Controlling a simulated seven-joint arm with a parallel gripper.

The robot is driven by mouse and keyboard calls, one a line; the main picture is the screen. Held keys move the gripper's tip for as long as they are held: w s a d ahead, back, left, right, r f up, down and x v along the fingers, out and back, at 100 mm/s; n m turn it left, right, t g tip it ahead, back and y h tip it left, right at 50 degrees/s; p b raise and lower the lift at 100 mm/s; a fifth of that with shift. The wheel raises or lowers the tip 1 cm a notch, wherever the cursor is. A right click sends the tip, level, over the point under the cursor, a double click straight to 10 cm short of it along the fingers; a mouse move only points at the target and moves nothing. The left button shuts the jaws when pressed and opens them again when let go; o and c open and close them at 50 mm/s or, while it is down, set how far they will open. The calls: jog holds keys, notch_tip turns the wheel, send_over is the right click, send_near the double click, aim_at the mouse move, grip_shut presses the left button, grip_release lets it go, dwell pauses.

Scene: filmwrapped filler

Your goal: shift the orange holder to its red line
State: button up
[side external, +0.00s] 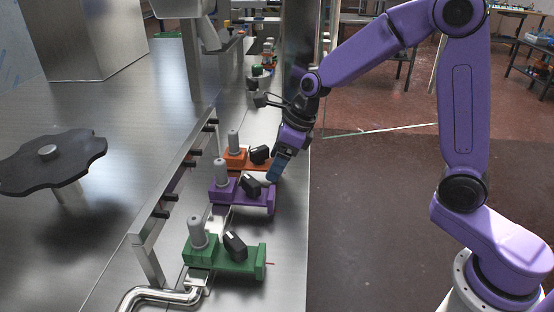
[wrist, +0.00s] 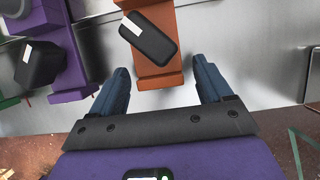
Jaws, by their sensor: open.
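The orange holder (side external: 236,159) is the farthest of the three nearby holders in the side view. It carries a grey bottle-like piece (side external: 234,140) and a black block (side external: 259,154). In the wrist view the orange holder (wrist: 158,78) runs up the middle with the black block (wrist: 148,39) on it. My gripper (side external: 275,173) is open at the holder's near end. In the wrist view its blue fingers (wrist: 161,68) lie to either side of that end, with gaps. I cannot tell whether the fingertips are level with it. I cannot make out the orange holder's red line.
A purple holder (side external: 228,195) sits close beside the orange one, and a green holder (side external: 232,259) is nearer the camera. A short red line (side external: 269,263) shows by the green holder's end. A metal rail (side external: 170,190) runs behind them. A dark knob-shaped plate (side external: 50,158) stands left.

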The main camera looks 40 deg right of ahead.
jog(key=c, duration=1.5)
jog(key=shift+w+d, duration=0.6)
grip_shut()
jog(key=o, duration=1.5)
grip_release()
jog(key=v, duration=1.7)
jog(key=shift+r, duration=0.15)
